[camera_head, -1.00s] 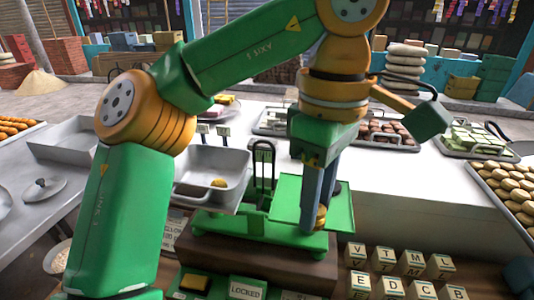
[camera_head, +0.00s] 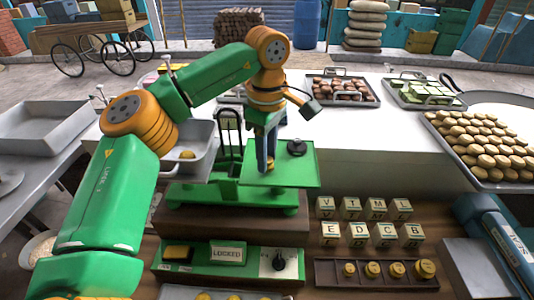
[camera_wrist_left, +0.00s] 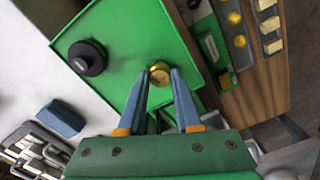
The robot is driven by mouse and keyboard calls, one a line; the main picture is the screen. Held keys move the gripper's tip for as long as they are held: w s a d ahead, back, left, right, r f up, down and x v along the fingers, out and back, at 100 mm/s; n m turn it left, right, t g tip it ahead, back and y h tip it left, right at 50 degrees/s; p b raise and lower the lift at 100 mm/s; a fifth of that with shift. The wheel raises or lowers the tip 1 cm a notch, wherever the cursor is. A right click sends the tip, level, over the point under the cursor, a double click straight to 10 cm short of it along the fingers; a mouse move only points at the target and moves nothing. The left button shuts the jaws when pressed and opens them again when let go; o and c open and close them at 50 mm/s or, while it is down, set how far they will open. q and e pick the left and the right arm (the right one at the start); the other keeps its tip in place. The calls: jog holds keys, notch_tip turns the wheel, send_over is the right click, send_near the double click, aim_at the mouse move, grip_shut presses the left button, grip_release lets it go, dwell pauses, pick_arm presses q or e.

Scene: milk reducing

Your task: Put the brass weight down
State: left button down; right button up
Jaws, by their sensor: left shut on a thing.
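My left gripper (camera_head: 267,160) is shut on a small round brass weight (camera_wrist_left: 160,68), held between its blue fingertips. It is over the green pan (camera_head: 297,178) of a balance scale, left of a dark round weight (camera_head: 297,147) that sits on the pan. In the left wrist view, the left gripper's fingertips (camera_wrist_left: 160,76) are on either side of the brass weight, with the pan (camera_wrist_left: 115,35) below. I cannot tell whether the weight touches the pan. My right gripper does not show.
A dark rack (camera_head: 325,274) of several brass weights is at the front right, behind it lettered cubes (camera_head: 352,232). A green panel (camera_head: 205,262) marked LOCKED lies before the scale. A biscuit tray (camera_head: 450,150) is at the right. The white counter behind the pan has free room.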

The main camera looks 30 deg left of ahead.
pick_arm(q)
jog(key=shift+d, duration=0.2)
jog(key=shift+f, duration=0.1)
jog(key=c, duration=0.6)
grip_release()
jog(key=shift+a, duration=0.25)
jog(key=shift+d, duration=0.1)
jog(key=shift+r, duration=0.35)
notch_tip(320, 180, up, 7)
jog(key=shift+r+p, duration=0.15)
jog(key=shift+p, duration=0.4)
